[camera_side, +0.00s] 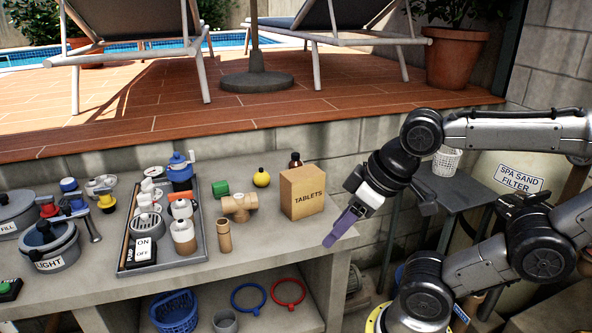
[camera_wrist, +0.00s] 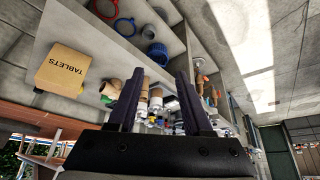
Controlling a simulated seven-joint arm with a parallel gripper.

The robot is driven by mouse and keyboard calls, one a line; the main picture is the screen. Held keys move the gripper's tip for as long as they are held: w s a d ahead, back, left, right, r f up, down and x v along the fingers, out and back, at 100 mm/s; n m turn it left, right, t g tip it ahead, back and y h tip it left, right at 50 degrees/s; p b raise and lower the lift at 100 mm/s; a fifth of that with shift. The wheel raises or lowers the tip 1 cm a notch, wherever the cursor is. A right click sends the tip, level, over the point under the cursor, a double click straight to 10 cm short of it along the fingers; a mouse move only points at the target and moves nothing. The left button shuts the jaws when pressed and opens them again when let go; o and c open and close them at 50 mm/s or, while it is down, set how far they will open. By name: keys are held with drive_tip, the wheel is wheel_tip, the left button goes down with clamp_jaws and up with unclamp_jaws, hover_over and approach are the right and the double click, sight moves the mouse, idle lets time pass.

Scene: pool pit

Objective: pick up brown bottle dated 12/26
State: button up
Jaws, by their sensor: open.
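A bottle with a dark cap and brownish neck (camera_side: 295,160) shows just above the back of the tablets box (camera_side: 302,195) in the side view. The box hides most of it, and no date can be read. The bottle cannot be made out in the wrist view, where the tablets box (camera_wrist: 62,72) is at the left. My gripper (camera_side: 338,232) is to the right of the box, just off the bench's right end, with its purple fingers pointing down and left. In the wrist view, my gripper (camera_wrist: 157,88) has its fingers apart, with nothing held between them.
A shelf below has a blue basket (camera_side: 175,312) and rings. A dark side table (camera_side: 462,190) stands right.

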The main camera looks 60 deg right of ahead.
idle(0.3)
drive_tip(key=o, duration=0.7)
drive_tip(key=shift+c, duration=0.2)
